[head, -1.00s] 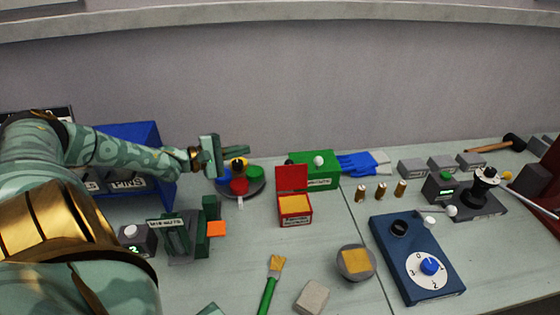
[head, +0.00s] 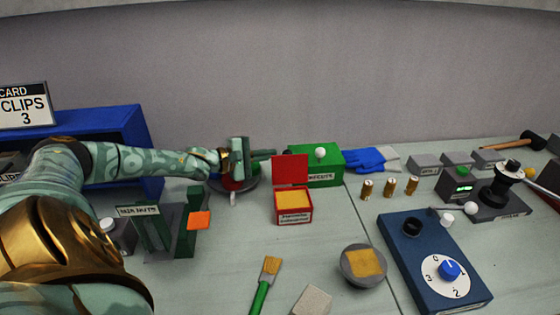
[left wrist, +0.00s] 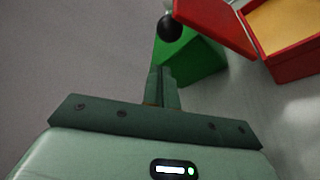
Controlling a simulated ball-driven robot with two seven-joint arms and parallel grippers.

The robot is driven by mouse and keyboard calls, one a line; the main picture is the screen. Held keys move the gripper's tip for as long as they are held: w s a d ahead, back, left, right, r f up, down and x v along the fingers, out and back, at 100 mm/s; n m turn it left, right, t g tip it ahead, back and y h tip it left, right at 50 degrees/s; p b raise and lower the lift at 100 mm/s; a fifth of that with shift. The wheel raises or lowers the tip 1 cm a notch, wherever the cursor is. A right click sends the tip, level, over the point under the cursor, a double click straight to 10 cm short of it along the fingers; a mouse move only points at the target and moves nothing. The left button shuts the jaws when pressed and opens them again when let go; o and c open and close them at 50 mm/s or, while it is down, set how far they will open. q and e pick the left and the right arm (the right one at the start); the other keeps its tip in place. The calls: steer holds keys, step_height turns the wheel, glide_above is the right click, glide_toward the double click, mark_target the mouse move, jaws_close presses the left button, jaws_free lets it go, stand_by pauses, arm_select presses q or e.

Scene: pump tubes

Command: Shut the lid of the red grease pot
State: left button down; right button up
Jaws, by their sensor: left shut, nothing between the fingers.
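The red grease pot (head: 294,208) stands on the bench near the middle of the head view, with yellow grease inside. Its red lid (head: 290,170) stands up open at the back edge. In the left wrist view the lid (left wrist: 216,22) and the pot (left wrist: 291,42) show at the upper right. My left gripper (head: 274,154) is shut and empty, just left of the lid's upper part and apparently apart from it. Its closed fingers (left wrist: 163,88) show in the left wrist view. My right gripper is not in view.
A green box (head: 318,166) with a white knob stands behind and right of the pot. A dark round tray (head: 250,184) with coloured items lies below my left gripper. A brush (head: 266,282) and a round grey dish (head: 348,272) lie in front. Bench directly before the pot is clear.

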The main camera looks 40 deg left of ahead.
mark_target(288, 166)
arm_select(q)
steer(key=shift+w+d+r, duration=0.2)
steer(key=shift+w+d, duration=0.75)
steer(key=shift+d, duration=0.3)
